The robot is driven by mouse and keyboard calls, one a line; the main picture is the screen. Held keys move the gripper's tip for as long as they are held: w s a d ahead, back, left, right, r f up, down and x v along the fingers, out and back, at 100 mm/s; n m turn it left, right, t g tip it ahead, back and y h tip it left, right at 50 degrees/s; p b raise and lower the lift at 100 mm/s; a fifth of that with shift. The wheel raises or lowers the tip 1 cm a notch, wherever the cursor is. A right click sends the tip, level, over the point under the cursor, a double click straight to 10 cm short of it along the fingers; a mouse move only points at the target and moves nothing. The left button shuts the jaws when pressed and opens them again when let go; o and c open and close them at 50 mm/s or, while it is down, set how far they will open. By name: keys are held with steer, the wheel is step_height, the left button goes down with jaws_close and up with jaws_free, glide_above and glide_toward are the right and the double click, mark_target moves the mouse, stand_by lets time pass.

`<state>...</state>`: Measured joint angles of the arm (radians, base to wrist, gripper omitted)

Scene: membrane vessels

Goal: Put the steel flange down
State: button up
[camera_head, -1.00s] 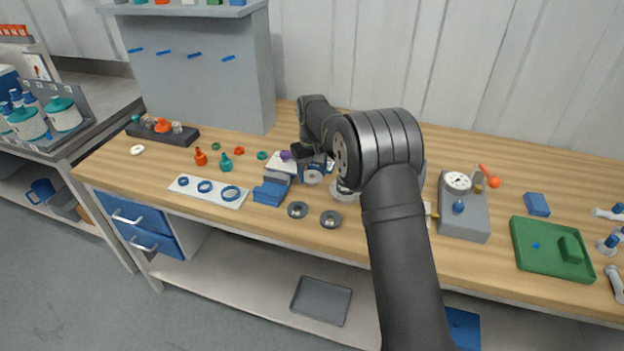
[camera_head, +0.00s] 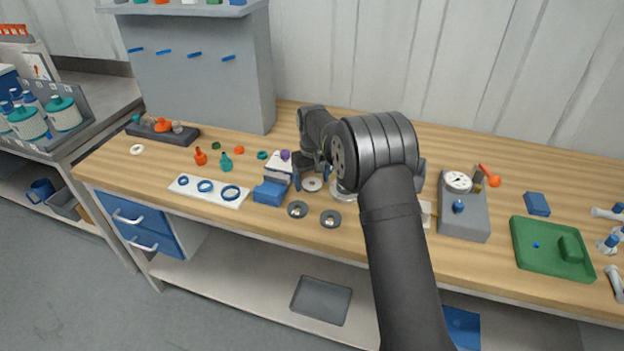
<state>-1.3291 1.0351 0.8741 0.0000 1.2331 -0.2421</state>
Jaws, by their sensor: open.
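A pale steel flange (camera_head: 312,184) lies flat, apparently on the wooden tabletop, near the middle of the bench. My gripper (camera_head: 312,178) is low over it with its blue-grey fingers spread to either side; the jaws are open. Part of the flange's far side is hidden by the gripper. Another round metal piece (camera_head: 343,191) shows just to the right, partly covered by my arm. Two darker grey discs with central holes, one at the left (camera_head: 298,209) and one at the right (camera_head: 331,219), lie nearer the front edge.
A blue block (camera_head: 269,193) and a grey-white stack with a purple knob (camera_head: 279,164) stand close on the left. A white plate with blue rings (camera_head: 209,191) lies further left. A grey gauge box (camera_head: 463,212) and green tray (camera_head: 553,247) are to the right.

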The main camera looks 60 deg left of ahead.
step_height(320, 180, up, 12)
stand_by(0.4)
steer(key=shift+f, duration=3.75)
